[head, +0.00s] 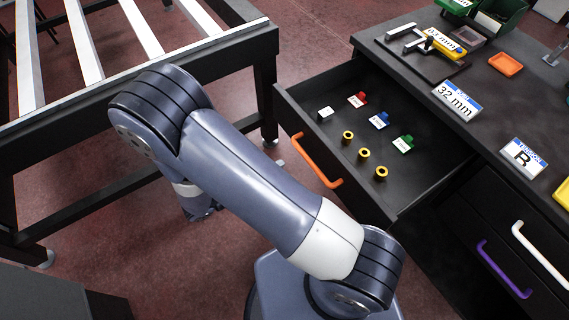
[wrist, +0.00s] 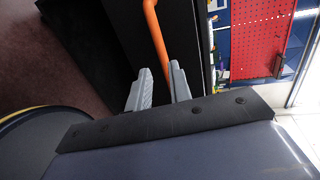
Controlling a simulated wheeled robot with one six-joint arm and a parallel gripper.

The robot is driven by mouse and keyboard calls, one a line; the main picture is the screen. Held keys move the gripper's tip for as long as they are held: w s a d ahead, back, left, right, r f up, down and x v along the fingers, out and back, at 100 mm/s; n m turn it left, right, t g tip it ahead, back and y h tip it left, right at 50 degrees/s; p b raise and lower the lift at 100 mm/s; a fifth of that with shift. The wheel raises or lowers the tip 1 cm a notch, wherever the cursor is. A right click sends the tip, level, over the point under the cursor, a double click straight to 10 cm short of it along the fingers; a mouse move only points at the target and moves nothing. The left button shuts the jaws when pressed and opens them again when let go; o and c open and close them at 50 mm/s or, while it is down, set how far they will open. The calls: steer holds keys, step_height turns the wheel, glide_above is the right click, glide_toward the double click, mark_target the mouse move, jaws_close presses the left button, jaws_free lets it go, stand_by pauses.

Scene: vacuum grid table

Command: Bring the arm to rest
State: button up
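My arm (head: 255,180) crosses the middle of the head view, folded at a high elbow, with its wrist end (head: 193,197) hanging low behind it on the left. My gripper (wrist: 160,68) shows in the wrist view, its two grey fingers apart with nothing seen held between them. The orange drawer handle (wrist: 157,38) appears beyond the fingertips there. In the head view this handle (head: 316,163) is clear of the gripper, on the front of an open drawer (head: 345,185). The fingers are hidden in the head view.
The drawer holds several yellow-black rings (head: 364,154) and small labelled pieces (head: 379,120). A dark workbench (head: 480,110) stands at right, with purple (head: 503,270) and white (head: 538,246) handles below. A slatted table frame (head: 225,50) stands at upper left. Red floor (head: 130,235) lies between.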

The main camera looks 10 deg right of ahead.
mark_target(304, 157)
steer(key=shift+a, duration=0.15)
steer(key=x, duration=1.1)
steer(key=shift+r+p, duration=0.1)
steer(key=shift+p, duration=0.25)
